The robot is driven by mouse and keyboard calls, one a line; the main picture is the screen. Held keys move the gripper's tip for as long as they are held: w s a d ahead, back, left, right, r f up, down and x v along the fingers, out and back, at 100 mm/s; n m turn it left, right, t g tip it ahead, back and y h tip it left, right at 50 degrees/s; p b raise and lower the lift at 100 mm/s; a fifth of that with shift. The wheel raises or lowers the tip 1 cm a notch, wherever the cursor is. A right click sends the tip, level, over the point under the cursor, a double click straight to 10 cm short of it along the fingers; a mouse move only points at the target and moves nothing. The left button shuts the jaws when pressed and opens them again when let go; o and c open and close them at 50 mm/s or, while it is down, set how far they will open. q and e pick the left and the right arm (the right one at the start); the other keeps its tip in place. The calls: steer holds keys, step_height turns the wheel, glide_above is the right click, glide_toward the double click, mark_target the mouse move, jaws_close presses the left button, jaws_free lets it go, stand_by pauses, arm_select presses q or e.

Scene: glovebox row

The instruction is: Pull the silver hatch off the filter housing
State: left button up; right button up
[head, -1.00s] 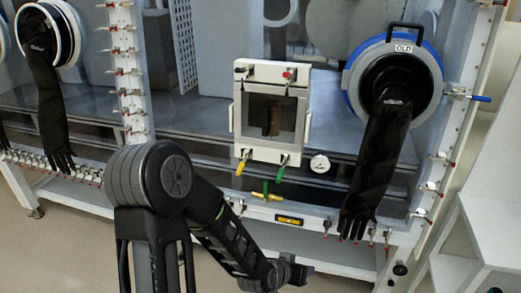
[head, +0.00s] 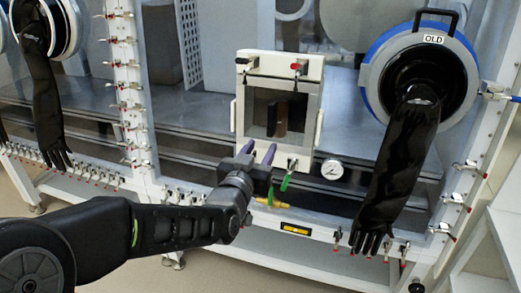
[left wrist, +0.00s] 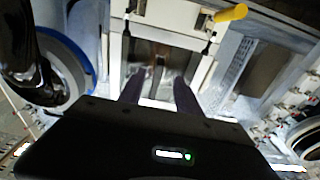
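The filter housing appears to be the white-framed box (head: 280,62) on the front of the glovebox row. Its square hatch (head: 312,108) has a grey-silver frame around a dark window, with a brown block visible behind it, and white handles at the sides. In the left wrist view the hatch (left wrist: 155,50) is ahead of the fingers, seemingly upside down. My left gripper (head: 258,151) is open in front of the hatch's lower left part. Its two purple fingers also show apart and empty in the left wrist view (left wrist: 158,92). Contact cannot be told. My right gripper is not in view.
A gauge (head: 332,169) is at the lower right. A blue-ringed glove port marked OLD (head: 432,40) with a hanging black glove (head: 393,170) stands right.

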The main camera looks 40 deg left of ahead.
mark_target(269, 135)
arm_select(q)
steer(key=p+x, duration=0.1)
steer(key=x, duration=0.6)
steer(key=shift+w+a, duration=0.1)
steer(key=shift+w, duration=0.2)
steer(key=shift+c, duration=0.2)
jaws_close()
stand_by(0.9)
steer(key=c, duration=0.6)
jaws_free()
jaws_close()
